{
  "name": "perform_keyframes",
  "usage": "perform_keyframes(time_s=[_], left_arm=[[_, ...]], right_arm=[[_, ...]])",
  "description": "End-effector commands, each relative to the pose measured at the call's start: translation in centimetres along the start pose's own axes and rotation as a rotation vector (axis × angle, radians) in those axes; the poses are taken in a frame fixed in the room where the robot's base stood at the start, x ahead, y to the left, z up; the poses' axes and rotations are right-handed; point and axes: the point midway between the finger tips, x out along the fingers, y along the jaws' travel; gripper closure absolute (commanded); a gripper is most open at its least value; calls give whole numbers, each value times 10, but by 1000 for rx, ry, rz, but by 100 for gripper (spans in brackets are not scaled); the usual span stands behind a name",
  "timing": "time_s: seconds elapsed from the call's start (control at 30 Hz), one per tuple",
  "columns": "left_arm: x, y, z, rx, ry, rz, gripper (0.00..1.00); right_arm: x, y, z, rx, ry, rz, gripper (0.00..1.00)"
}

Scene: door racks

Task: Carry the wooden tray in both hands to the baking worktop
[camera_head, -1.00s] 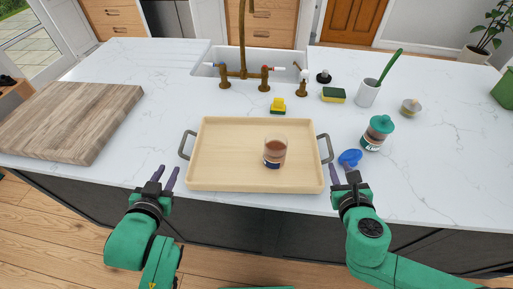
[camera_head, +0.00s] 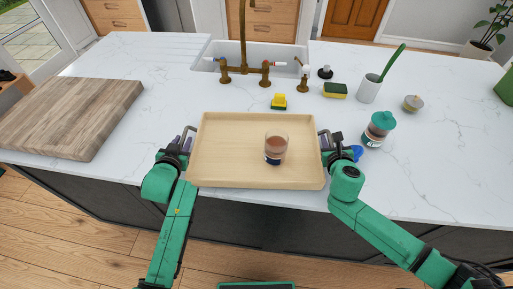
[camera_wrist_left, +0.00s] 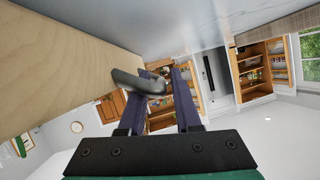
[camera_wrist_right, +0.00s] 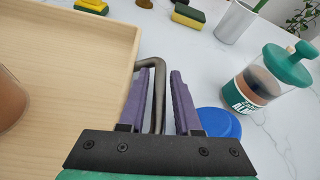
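The pale wooden tray (camera_head: 225,150) lies on the white counter near its front edge. A glass of brown drink (camera_head: 276,148) stands on it, right of centre. My left gripper (camera_head: 184,143) is at the tray's left handle; in the left wrist view the grey handle (camera_wrist_left: 135,82) crosses one finger and ends in the gap between the open fingers. My right gripper (camera_wrist_right: 160,95) is open around the right handle (camera_wrist_right: 158,75), with the bar nearer the left finger and a gap on the other side. No baking worktop can be made out for certain.
A wooden board (camera_head: 75,115) lies at the left. A blue object (camera_wrist_right: 218,122) and a teal-lidded jar (camera_head: 378,128) stand close right of my right gripper. A yellow item (camera_head: 279,101), sponge (camera_head: 335,90), white cup (camera_head: 369,88) and sink (camera_head: 285,60) are behind.

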Motion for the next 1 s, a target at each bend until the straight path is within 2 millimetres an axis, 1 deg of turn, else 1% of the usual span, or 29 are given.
perform_keyframes(time_s=[0.27,0.3,0.33,0.37,1.0], left_arm=[[2,0,0,-1,1,0,68],[2,0,0,-1,1,0,83],[2,0,0,-1,1,0,95],[2,0,0,-1,1,0,100],[1,0,0,0,0,0,100]], right_arm=[[2,0,0,1,0,1,68],[2,0,0,1,0,1,83],[2,0,0,1,0,1,95],[2,0,0,1,0,1,100],[2,0,0,1,0,0,100]])
